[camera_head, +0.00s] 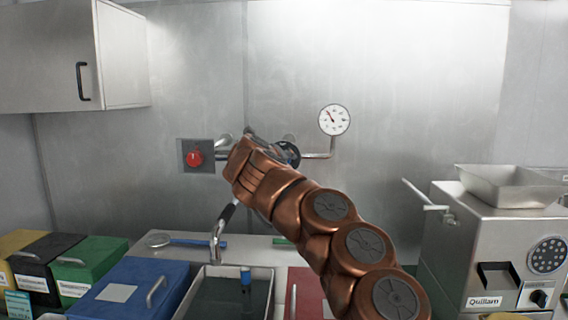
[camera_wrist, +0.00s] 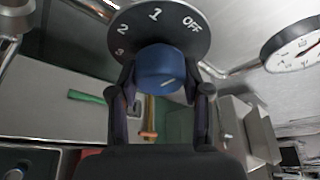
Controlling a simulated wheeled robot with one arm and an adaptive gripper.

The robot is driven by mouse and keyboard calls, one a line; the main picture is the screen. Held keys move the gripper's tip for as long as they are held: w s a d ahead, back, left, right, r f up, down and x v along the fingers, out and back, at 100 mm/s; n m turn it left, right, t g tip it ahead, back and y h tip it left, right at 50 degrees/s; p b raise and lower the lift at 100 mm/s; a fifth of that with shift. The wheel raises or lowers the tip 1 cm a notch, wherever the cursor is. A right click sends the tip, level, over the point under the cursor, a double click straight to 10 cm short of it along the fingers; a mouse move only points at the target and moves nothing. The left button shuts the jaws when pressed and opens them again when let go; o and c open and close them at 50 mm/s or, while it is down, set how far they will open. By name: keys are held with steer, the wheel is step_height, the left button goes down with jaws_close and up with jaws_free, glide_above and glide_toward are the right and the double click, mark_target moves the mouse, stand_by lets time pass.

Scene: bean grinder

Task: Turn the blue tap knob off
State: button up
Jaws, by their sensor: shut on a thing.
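The blue tap knob (camera_wrist: 158,66) sits in front of a dark round dial (camera_wrist: 128,30) marked OFF, 1, 2 and 3 in the wrist view. In the head view my gripper (camera_head: 262,142) is at the wall pipes, and my copper arm hides the knob. The dark dial edge (camera_head: 290,154) shows just right of my gripper.
A red knob (camera_head: 194,157) is on the wall at left. A pressure gauge (camera_head: 334,119) is at right. Below are a sink (camera_head: 228,272), a faucet (camera_head: 217,238) and several lidded bins. A grinder (camera_head: 478,250) stands at right.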

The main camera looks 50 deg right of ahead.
steer(key=shift+f, duration=0.15)
steer(key=o, duration=1.2)
steer(key=shift+c, duration=0.2)
steer(key=shift+a, duration=0.1)
steer(key=v, duration=1.2)
